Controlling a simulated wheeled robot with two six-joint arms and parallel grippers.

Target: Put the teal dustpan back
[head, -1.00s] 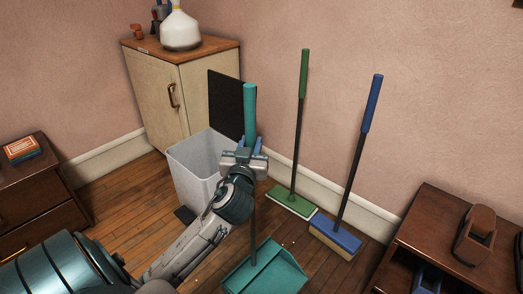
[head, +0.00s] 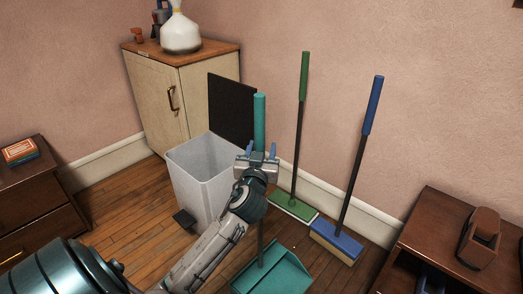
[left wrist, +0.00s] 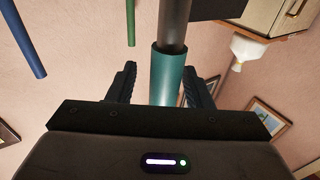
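The teal dustpan (head: 275,273) is upright, its pan low at the floor and its long handle (head: 260,122) rising toward the wall. I cannot tell whether the pan fully touches the floor. My left gripper (head: 262,150) is at the lower part of the teal grip, with its fingers on either side of it. In the left wrist view the teal grip (left wrist: 170,78) passes between the spread fingers (left wrist: 163,72), with a visible gap on the left side. My left arm hides part of the shaft. My right gripper is out of view.
A green broom (head: 299,130) and a blue broom (head: 357,160) lean at the wall, right of the dustpan. A white pedal bin (head: 195,178) with its black lid (head: 232,108) up stands left. A cream cabinet (head: 165,98) is behind; a brown shelf (head: 425,225) is right.

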